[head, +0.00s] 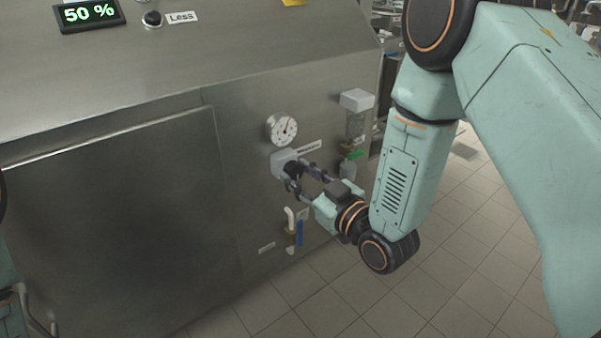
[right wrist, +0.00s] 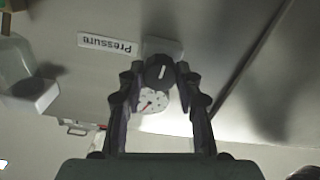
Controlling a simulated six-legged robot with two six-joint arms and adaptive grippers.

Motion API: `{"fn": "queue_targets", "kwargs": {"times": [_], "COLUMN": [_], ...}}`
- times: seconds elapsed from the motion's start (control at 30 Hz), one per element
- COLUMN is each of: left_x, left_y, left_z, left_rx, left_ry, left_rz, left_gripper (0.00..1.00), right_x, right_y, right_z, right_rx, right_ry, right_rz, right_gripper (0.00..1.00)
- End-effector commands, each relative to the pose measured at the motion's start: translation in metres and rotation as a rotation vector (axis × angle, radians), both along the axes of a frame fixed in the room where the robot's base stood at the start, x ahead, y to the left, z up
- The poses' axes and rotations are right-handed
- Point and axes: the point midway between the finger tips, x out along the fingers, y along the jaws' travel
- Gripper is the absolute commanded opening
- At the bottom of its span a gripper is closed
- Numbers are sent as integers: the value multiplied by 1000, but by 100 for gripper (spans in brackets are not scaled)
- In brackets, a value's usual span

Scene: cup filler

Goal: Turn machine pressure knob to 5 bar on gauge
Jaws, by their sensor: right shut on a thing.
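The round white pressure gauge (head: 282,129) sits on the steel machine's side panel. Its needle shows, but the scale is too small to read. The dark pressure knob (head: 292,169) is just below it on a pale grey block (head: 281,161). My right gripper (head: 294,179) reaches it from the right, with its fingers around the knob and shut on it. In the right wrist view the knob (right wrist: 158,71), with a white mark, lies between the two fingertips, and the gauge (right wrist: 154,102) with a red needle shows behind.
A "Pressure" label (right wrist: 108,43) is beside the knob. A filter unit (head: 356,122) with a green part is to the right. A pipe with a blue handle (head: 299,231) is below. A 50 % display (head: 89,14) is on top. Tiled floor is open at right.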

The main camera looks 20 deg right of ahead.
Motion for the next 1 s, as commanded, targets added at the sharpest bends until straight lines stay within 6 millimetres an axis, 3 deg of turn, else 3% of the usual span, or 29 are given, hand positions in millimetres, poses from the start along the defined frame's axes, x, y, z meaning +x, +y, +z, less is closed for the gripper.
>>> {"fn": "queue_targets", "kwargs": {"times": [0.4, 0.93, 0.97, 1.0], "left_x": [0, 0, 0, 0], "left_y": [0, 0, 0, 0], "left_z": [7, 7, 7, 7], "left_rx": [0, 0, 0, 0], "left_ry": [0, 0, 0, 0], "left_rz": [0, 0, 0, 0], "left_gripper": [0, 0, 0, 0], "right_x": [0, 0, 0, 0], "right_y": [0, 0, 0, 0], "right_z": [-1, -1, -1, -1], "right_rx": [-180, -203, -203, -203], "right_ry": [-62, -70, -70, -70], "right_rz": [0, 0, 0, 0], "right_gripper": [3, 3, 36, 40]}}
